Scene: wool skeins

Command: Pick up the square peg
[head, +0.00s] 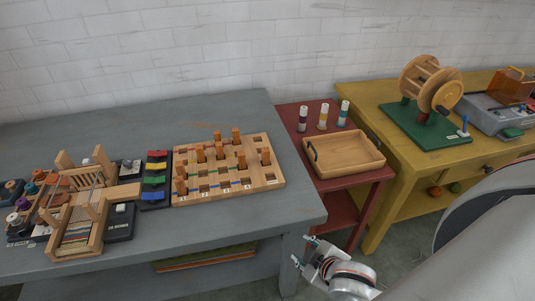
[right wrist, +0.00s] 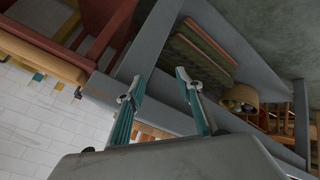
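A wooden peg board (head: 224,190) with square holes and coloured lines lies on the grey table. I cannot tell which single peg is meant. My right gripper (head: 303,250) is low, in front of the grey table's right corner, well apart from the board. In the right wrist view its two teal fingers (right wrist: 158,80) are spread with nothing between them. My left gripper is not in view.
The grey table (head: 240,220) has a small loom (head: 80,210) and coloured blocks (head: 155,180) left of the board. A red stand holds a wooden tray (head: 345,170) and yarn cones (head: 323,117). A yellow table (head: 375,105) carries a wooden winder (head: 430,85).

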